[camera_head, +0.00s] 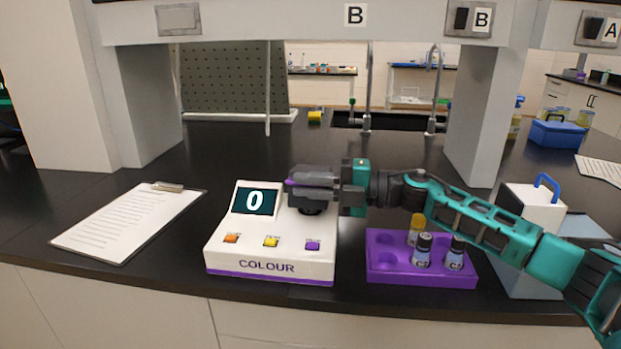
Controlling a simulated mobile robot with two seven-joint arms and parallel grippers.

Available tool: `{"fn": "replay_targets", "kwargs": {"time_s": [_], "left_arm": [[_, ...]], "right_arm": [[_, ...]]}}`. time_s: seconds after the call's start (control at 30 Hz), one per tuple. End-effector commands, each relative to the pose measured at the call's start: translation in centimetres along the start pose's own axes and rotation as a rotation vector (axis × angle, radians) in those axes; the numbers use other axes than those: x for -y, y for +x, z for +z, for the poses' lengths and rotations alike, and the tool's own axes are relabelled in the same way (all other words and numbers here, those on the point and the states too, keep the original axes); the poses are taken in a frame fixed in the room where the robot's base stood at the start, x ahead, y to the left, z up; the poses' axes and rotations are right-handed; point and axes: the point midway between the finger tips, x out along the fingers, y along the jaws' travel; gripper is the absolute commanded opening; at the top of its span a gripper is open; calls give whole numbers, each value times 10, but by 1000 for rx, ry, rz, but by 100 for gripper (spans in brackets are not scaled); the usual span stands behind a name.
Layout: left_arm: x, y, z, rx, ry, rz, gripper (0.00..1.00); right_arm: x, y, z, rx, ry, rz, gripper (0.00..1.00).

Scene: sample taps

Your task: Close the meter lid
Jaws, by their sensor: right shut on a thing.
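The white colour meter (270,255) stands on the dark bench. Its display reads 0, and orange, yellow and purple buttons show on its front. My right gripper (300,188) reaches in from the right over the meter's upper right part. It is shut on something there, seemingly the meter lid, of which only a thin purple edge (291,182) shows. A dark round part shows on the meter just below the gripper. The gripper hides most of the lid, so its exact angle cannot be told. My left gripper is not in view.
A purple rack (384,272) with several vials stands right of the meter, below my right arm. A white box with a blue handle (532,205) is farther right. A clipboard (128,222) lies at left.

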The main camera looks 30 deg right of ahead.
Motion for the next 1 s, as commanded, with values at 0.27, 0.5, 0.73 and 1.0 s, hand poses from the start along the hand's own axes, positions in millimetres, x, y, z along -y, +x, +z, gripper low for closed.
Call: {"fn": "replay_targets", "kwargs": {"time_s": [0.27, 0.5, 0.73, 1.0], "left_arm": [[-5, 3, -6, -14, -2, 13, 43], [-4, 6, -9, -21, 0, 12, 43], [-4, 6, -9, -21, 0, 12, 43], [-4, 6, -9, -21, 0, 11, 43]], "right_arm": [[14, 0, -5, -2, 2, 0, 0], [17, 0, -6, -2, 5, -1, 0], [17, 0, -6, -1, 6, -2, 0], [17, 0, -6, -1, 6, -2, 31]]}}
